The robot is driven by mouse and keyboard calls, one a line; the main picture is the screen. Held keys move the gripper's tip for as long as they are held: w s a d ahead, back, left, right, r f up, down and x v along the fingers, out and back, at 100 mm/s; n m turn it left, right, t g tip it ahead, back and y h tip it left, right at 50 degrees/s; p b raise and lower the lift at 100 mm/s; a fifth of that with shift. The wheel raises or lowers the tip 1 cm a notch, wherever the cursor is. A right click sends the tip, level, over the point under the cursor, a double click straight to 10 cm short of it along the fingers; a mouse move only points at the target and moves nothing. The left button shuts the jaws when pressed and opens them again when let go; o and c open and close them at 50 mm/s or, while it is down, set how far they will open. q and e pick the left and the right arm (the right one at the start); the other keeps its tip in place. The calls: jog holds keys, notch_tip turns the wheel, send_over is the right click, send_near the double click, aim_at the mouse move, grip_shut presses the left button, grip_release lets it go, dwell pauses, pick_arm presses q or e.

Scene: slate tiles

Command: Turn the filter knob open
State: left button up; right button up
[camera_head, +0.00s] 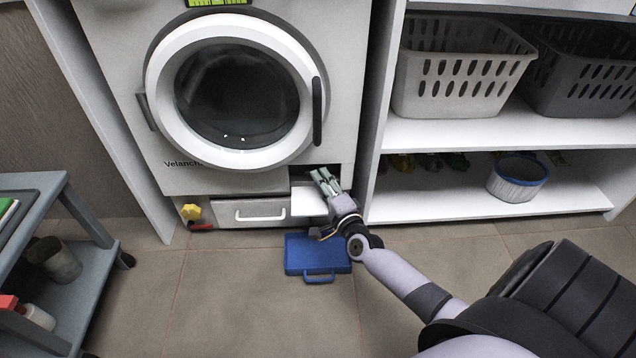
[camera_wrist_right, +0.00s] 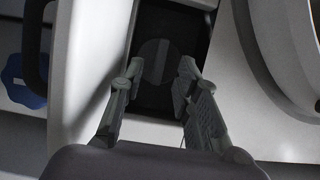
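The filter knob (camera_wrist_right: 158,62) is a dark round disc with a raised bar across it, set inside a dark recess in the right wrist view. My right gripper (camera_wrist_right: 157,84) is open, its two fingers on either side in front of the knob. I cannot tell whether they touch it. In the head view, the right gripper (camera_head: 322,180) reaches into the dark opening at the washing machine's (camera_head: 150,95) lower right and hides the knob. A white flap (camera_head: 307,202) stands open below the opening. My left gripper is not in view.
A blue case (camera_head: 317,256) lies on the floor below the flap. A drawer (camera_head: 238,213) and a yellow knob (camera_head: 191,211) are left of the flap. White shelves (camera_head: 470,200) with baskets stand at right, a grey cart (camera_head: 70,285) at left.

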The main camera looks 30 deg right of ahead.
aim_at(314, 169)
jog(key=shift+w+d, duration=0.15)
jog(key=shift+w, duration=1.05)
jog(key=shift+c, duration=0.4)
grip_shut()
